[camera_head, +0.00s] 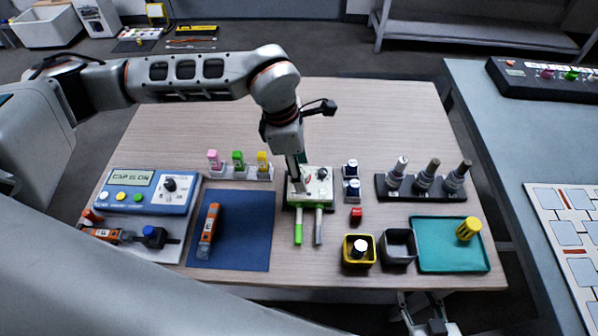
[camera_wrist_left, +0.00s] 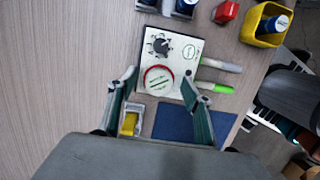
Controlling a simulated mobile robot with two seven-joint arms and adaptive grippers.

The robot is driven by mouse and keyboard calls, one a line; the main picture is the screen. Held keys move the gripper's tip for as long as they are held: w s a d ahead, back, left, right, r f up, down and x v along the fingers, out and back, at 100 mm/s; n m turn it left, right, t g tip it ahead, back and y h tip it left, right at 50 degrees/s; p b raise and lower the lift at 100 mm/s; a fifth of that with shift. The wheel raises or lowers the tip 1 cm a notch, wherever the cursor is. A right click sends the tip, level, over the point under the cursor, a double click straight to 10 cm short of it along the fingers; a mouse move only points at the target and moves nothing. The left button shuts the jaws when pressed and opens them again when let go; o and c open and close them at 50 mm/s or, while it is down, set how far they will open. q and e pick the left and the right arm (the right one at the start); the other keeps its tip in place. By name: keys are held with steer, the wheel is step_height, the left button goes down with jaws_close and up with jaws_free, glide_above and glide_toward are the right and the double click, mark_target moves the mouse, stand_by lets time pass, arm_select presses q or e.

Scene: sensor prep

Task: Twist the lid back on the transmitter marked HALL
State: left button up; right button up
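My left gripper (camera_head: 297,186) reaches down over a white box (camera_head: 321,185) with a black knob. In the left wrist view my left gripper (camera_wrist_left: 160,92) is open, its fingers on either side of a round, red-rimmed disc (camera_wrist_left: 158,80) with green marks on the box (camera_wrist_left: 185,50). I cannot tell whether they touch it. I cannot read HALL on anything, and cannot tell which thing is the transmitter or its lid. Three grey-and-dark cylinders (camera_head: 427,175) stand in a black rack (camera_head: 445,190).
An orange tool (camera_head: 209,230) lies on a blue mat (camera_head: 245,237). A blue meter (camera_head: 146,190) is at left. A yellow-rimmed bin (camera_head: 372,262), a grey bin (camera_head: 399,248) and a teal tray (camera_head: 450,255) with a yellow cylinder (camera_head: 468,229) line the front right. The back is clear.

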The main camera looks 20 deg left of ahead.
arm_select(q)
steer(key=shift+o, duration=1.2)
steer(key=shift+r, duration=0.1)
steer(key=shift+r+p, duration=0.45)
steer(key=shift+r, duration=0.1)
arm_select(e)
steer(key=shift+w+r, duration=0.25)
steer(key=shift+r, duration=0.45)
arm_select(q)
steer(key=shift+r, duration=0.1)
steer(key=shift+r+p, duration=0.75)
steer(key=shift+r, duration=0.3)
steer(key=shift+r+p, duration=1.1)
steer(key=shift+r, duration=0.8)
arm_select(e)
steer(key=shift+t, duration=0.3)
steer(key=r, duration=0.2)
steer(key=w+r, duration=0.1)
steer(key=r, duration=0.1)
steer(key=shift+r, duration=0.4)
arm_select(q)
steer(key=shift+f, duration=0.1)
arm_select(e)
steer(key=shift+f, duration=0.1)
